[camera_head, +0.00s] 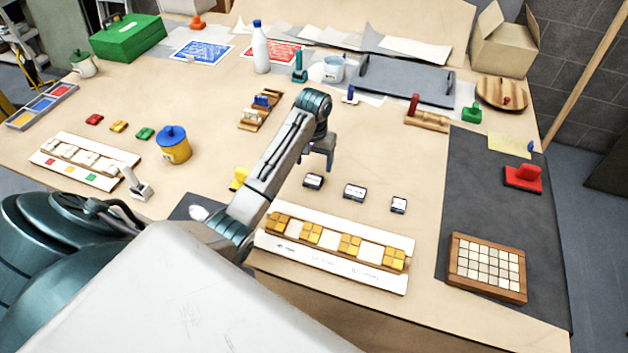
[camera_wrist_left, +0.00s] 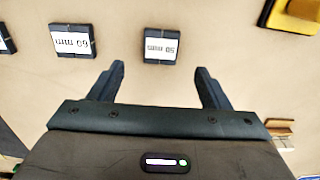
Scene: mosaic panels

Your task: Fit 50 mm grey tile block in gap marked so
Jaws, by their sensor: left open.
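The grey tile block marked 50 mm (camera_wrist_left: 160,46) lies on the table, its label upside down in the left wrist view. It is the leftmost of three dark blocks in the head view (camera_head: 313,181). The block marked 60 mm (camera_wrist_left: 72,40) is beside it, in the middle of the row (camera_head: 354,192). My left gripper (camera_head: 318,165) is open and empty behind the 50 mm block; in the wrist view its fingers (camera_wrist_left: 160,80) are apart, with that block beyond the tips.
The third block (camera_head: 399,204) is on the right of the row. A yellow object (camera_head: 238,178) is left of the blocks. A wooden tray of pale tiles (camera_head: 458,284) and a red stamp-like object (camera_head: 524,176) are on the dark mat (camera_head: 465,180). Table around the blocks is clear.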

